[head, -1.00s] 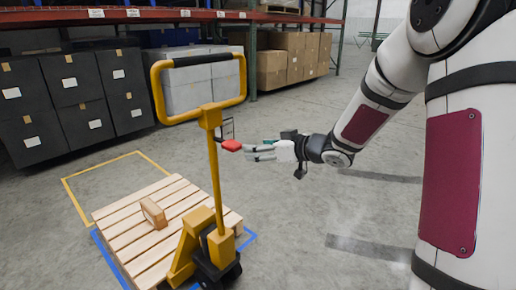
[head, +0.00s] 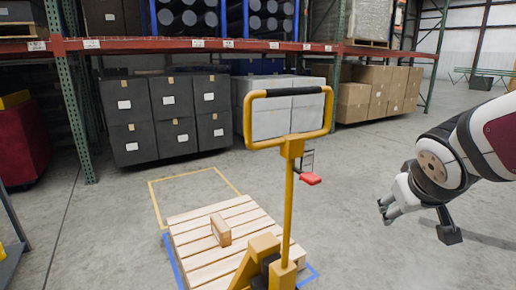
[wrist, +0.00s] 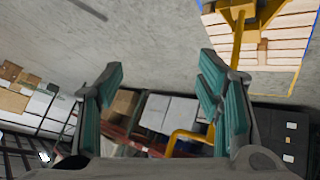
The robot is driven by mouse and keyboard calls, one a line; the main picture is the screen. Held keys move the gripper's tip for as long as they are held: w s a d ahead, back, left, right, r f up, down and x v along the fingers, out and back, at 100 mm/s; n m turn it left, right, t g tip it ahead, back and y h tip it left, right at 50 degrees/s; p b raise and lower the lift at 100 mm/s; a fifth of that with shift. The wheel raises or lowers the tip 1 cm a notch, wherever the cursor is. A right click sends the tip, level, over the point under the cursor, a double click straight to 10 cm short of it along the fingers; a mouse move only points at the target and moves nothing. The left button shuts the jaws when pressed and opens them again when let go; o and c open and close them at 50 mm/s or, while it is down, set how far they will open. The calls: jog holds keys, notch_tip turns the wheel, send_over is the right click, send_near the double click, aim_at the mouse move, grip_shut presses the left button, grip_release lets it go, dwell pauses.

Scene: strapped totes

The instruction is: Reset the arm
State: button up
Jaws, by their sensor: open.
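My gripper (head: 385,210) is at the right of the head view, to the right of the yellow pallet jack (head: 291,190) and apart from it. In the wrist view my gripper (wrist: 160,95) shows two teal-padded fingers spread apart with nothing between them. My arm (head: 455,150) is bent and comes in from the right edge. The red piece on the jack (head: 310,179) hangs at its mast, clear of my gripper.
A wooden pallet (head: 190,247) with a small wooden block (head: 220,230) on it sits by the jack. Dark bins (head: 170,120), grey boxes (head: 270,115) and cardboard boxes (head: 375,95) stand under the rack (head: 190,44). Open floor lies around my gripper.

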jog(key=s+a+f+g+y, duration=0.1)
jog(key=s+a+g+y, duration=0.3)
jog(key=s, duration=0.9)
jog(key=s+a+f+g, duration=0.25)
jog(key=s+a, duration=0.35)
jog(key=s, duration=0.8)
notch_tip(320, 180, up, 17)
jog(key=t+p, duration=0.3)
jog(key=p, duration=1.2)
jog(key=shift+w+d, duration=0.2)
jog(key=shift+w, duration=0.1)
